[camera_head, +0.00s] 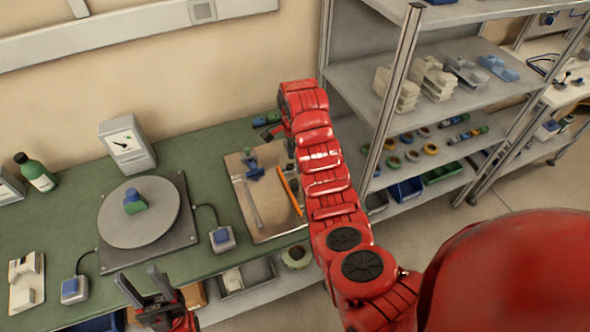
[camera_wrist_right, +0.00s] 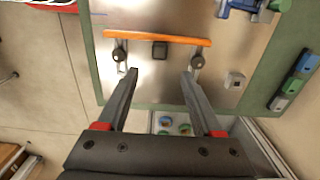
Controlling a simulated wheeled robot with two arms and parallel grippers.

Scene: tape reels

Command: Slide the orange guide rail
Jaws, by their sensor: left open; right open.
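The orange guide rail (camera_head: 289,193) lies on a metal plate (camera_head: 247,185) on the green bench, partly covered by my right arm. In the right wrist view the rail (camera_wrist_right: 158,38) runs across the plate, with grey arms and dark round knobs at both ends. My right gripper (camera_wrist_right: 159,75) is open and empty, its fingertips short of the rail and between its two knobs. My left gripper (camera_head: 136,275) is open and empty at the bench's front edge, well left of the plate.
A turntable (camera_head: 158,212) with a blue-green piece stands left of the plate, with a button box (camera_head: 222,238) between. A blue clamp-like part (camera_head: 252,170) lies on the plate. Small coloured blocks (camera_wrist_right: 295,80) sit beside it. A shelf rack (camera_head: 390,110) stands to the right.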

